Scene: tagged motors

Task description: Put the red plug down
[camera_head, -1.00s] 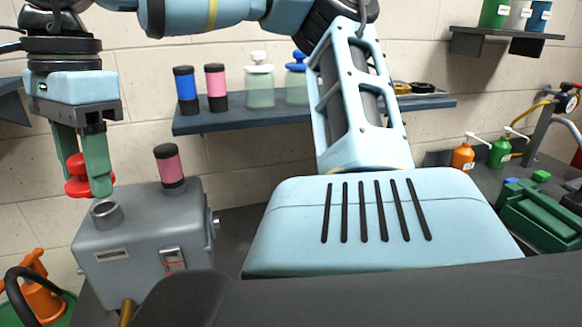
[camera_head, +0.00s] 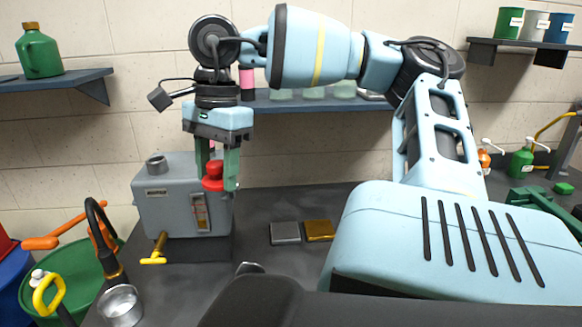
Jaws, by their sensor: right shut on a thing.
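The red plug (camera_head: 213,180) is held between the green fingers of my right gripper (camera_head: 217,180). My right gripper is shut on it and points straight down. The plug shows in front of the upper right part of the grey motor housing (camera_head: 160,207). It is above the dark table (camera_head: 275,192); I cannot tell its exact height. The round metal port (camera_head: 156,165) on top of the motor is empty and lies to the left of the gripper. My left gripper is not in view.
A grey plate (camera_head: 285,233) and a gold plate (camera_head: 319,230) lie on the table right of the motor. A yellow-handled tap (camera_head: 155,258) sticks out at the motor's front. Bare table lies between motor and plates.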

